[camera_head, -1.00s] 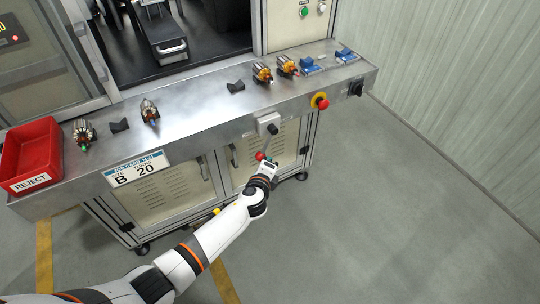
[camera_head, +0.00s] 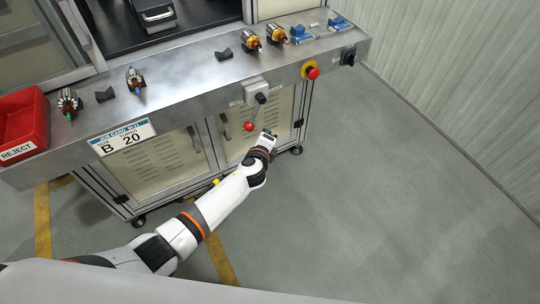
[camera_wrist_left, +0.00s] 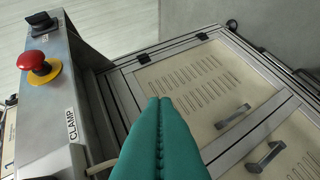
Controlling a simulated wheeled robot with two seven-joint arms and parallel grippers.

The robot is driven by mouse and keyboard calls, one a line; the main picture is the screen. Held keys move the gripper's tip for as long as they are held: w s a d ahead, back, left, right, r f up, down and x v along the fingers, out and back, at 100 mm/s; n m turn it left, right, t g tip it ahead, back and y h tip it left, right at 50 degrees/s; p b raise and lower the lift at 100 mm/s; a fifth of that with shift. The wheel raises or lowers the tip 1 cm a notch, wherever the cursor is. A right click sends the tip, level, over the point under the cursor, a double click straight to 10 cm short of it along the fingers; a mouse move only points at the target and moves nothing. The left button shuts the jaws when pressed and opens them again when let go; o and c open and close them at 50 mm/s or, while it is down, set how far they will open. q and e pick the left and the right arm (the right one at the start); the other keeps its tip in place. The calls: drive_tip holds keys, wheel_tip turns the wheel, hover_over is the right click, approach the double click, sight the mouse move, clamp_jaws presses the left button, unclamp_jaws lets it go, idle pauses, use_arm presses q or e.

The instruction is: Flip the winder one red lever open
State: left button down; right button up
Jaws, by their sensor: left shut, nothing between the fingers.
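The winder's red lever knob (camera_head: 248,126) hangs at the lower end of a short lever, below its grey mount box (camera_head: 257,90) on the machine's front edge. My left gripper (camera_head: 268,135) is just right of the knob in the head view, apart from it in the picture. In the left wrist view its green fingers (camera_wrist_left: 160,135) are pressed together with nothing between them. The knob does not show in the wrist view; a CLAMP label (camera_wrist_left: 72,125) shows left of the fingers. My right gripper is not in view.
A red emergency button (camera_head: 313,73) and a black rotary switch (camera_head: 348,58) sit right of the lever on the same edge. Cabinet doors (camera_head: 160,160) with handles lie below. A red reject bin (camera_head: 40,125) stands far left. Floor on the right is clear.

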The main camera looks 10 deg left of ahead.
use_arm(q)
drive_tip(key=p+v, duration=0.1)
drive_tip(key=v, duration=0.9)
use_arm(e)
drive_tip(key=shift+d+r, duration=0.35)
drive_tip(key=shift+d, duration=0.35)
use_arm(q)
drive_tip(key=shift+d+f, duration=0.15)
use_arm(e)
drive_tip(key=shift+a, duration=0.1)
